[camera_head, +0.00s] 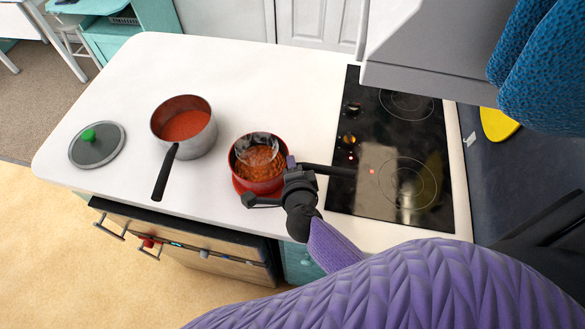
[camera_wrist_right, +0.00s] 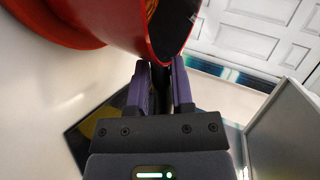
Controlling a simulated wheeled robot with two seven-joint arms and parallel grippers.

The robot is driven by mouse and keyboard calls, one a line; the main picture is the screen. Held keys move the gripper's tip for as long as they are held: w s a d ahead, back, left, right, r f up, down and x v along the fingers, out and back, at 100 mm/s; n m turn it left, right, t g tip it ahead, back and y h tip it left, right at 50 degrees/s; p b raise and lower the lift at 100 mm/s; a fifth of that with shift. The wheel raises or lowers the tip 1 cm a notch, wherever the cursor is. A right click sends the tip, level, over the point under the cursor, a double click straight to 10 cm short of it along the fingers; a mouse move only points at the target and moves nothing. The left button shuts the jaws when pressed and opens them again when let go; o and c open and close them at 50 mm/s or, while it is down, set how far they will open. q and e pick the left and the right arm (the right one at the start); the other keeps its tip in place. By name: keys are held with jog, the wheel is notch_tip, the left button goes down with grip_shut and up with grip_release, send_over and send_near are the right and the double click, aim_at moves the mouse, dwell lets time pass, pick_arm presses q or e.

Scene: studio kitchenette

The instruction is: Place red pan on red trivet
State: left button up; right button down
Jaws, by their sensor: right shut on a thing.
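The red pan (camera_head: 258,175) holds orange-brown food, with a clear rounded glass-like shape over it. Its dark handle (camera_head: 335,171) points right toward the cooktop. The red trivet (camera_head: 240,188) shows as a rim below the pan's left front side; the pan hides most of it. I cannot tell whether the pan touches it. My right gripper (camera_head: 293,172) is shut on the red pan's handle, close to the pan wall. In the right wrist view, the pan (camera_wrist_right: 150,25) is just beyond the fingers (camera_wrist_right: 160,85), and the trivet (camera_wrist_right: 45,22) shows at upper left. My left gripper is not in view.
A grey pot (camera_head: 198,140) with red contents stands left of the red pan. A lid (camera_head: 97,150) with a green knob lies farther left. The black cooktop (camera_head: 385,140) is to the right, under a grey hood (camera_head: 430,45). The counter behind the pans is clear.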

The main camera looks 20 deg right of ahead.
jog(key=shift+c, duration=2.4)
grip_release()
jog(key=shift+s+a+r, duration=0.1)
jog(key=shift+s+r, duration=0.15)
jog(key=p+v, duration=0.3)
jog(key=v, duration=0.8)
jog(key=shift+s, duration=0.2)
